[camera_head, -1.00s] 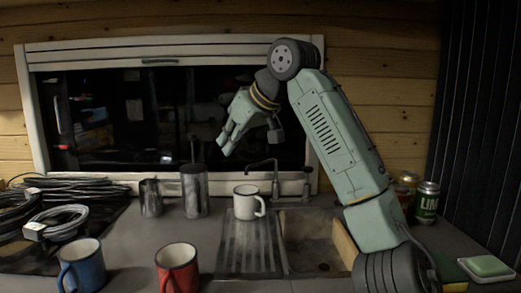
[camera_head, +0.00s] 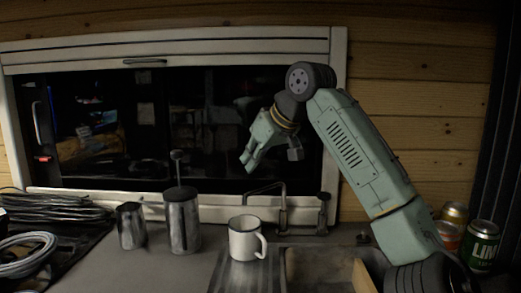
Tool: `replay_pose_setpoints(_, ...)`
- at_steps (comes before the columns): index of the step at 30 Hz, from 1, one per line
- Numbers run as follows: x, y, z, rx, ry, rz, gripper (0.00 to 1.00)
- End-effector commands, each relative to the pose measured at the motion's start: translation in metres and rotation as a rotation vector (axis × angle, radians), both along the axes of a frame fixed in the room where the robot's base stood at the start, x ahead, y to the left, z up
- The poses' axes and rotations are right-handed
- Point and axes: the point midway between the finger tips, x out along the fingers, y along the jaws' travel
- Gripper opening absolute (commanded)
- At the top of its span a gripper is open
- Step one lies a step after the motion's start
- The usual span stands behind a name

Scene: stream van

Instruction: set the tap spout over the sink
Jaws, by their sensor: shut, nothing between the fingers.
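The tap spout (camera_head: 266,187) is a thin dark tube that rises from the counter's back edge and points left, over the drainboard side. The sink (camera_head: 318,266) is a basin to the right of the ridged drainboard, cut off by the bottom of the view. My gripper (camera_head: 248,165) hangs in the air in front of the window, above and left of the spout and apart from it. Its fingers are shut and hold nothing.
A white mug (camera_head: 243,240) stands on the drainboard (camera_head: 240,274) under the spout's tip. A metal press (camera_head: 182,220) and a small jug (camera_head: 131,226) stand left of it. Cans (camera_head: 481,246) stand at the right. A board (camera_head: 362,277) leans at the sink's right side.

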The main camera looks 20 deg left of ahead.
Motion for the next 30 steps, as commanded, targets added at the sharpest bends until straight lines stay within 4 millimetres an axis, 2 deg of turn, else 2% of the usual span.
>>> replay_pose_setpoints(6, 0.015, 0.027, -0.034, -0.002, 0.002, 0.001, 0.00)
replay_pose_setpoints(9, 0.006, 0.008, -0.034, 0.000, -0.002, -0.003, 0.00)
replay_pose_setpoints(14, -0.002, -0.004, -0.037, 0.000, -0.002, -0.001, 0.00)
replay_pose_setpoints(30, -0.006, -0.009, -0.038, 0.002, -0.001, 0.000, 0.00)
